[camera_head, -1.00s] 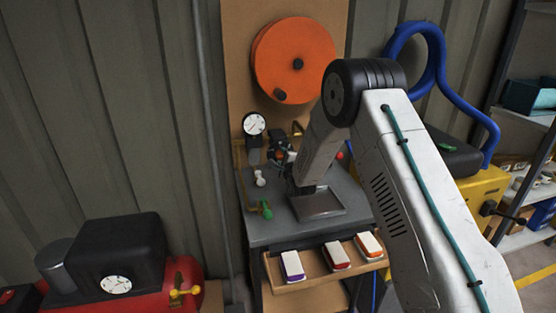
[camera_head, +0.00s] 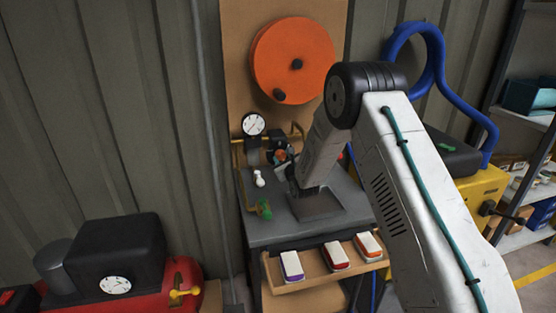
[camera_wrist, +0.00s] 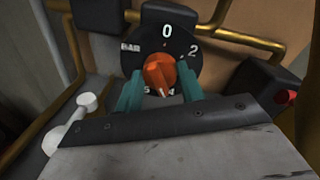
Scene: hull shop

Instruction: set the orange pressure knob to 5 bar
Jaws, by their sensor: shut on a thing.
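The orange pressure knob (camera_wrist: 160,72) sits on a round black dial (camera_wrist: 192,62) marked BAR, with 0 at the top and 2 at the right. Its white pointer faces down in the wrist view, close to the 4; another figure, perhaps 5, is partly covered by the left finger. My gripper (camera_wrist: 161,78) has its teal fingers on both sides of the knob, shut on it. In the head view the knob (camera_head: 280,155) is small and partly hidden by my gripper (camera_head: 284,170). A white round gauge (camera_head: 254,124) stands to its left; its reading is too small to tell.
Brass pipes (camera_wrist: 74,55) run around the dial. A white-handled valve (camera_wrist: 70,125) is at lower left and a red button (camera_wrist: 288,97) at right. A green-handled valve (camera_head: 264,209) is on the bench.

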